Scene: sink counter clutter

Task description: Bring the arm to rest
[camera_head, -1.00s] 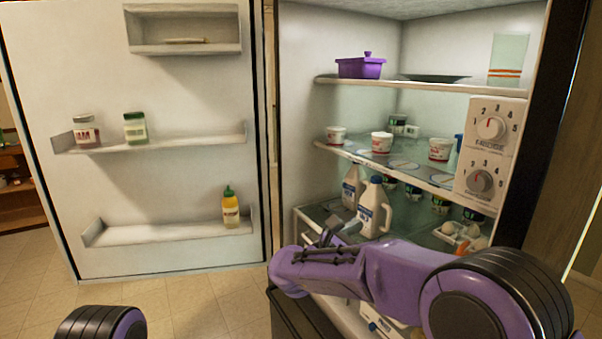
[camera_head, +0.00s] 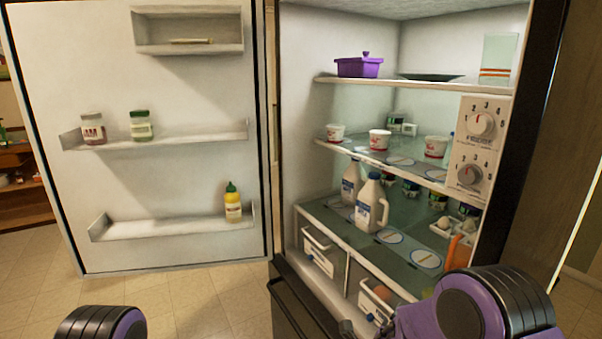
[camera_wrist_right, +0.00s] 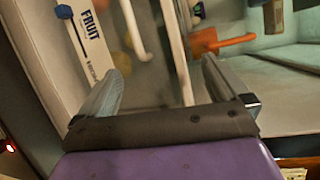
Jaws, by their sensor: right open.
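My right arm (camera_head: 470,305) is low at the bottom right of the head view, in front of the open fridge. Its gripper (camera_wrist_right: 160,85) shows in the right wrist view with the two fingers spread wide and nothing between them. Beyond the fingers are the drawer labelled FRUIT (camera_wrist_right: 95,35) and an orange item (camera_wrist_right: 222,42). I cannot make out the gripper clearly in the head view. Only a rounded black and purple part of my left arm (camera_head: 100,322) shows at the bottom left; the left gripper is out of frame.
The fridge door (camera_head: 190,180) stands open at left, with jars and a yellow bottle (camera_head: 233,205). Milk jugs (camera_head: 371,205), white tubs (camera_head: 380,140) and a purple pot (camera_head: 359,66) stand on the fridge shelves. Floor (camera_head: 200,300) is clear below the door.

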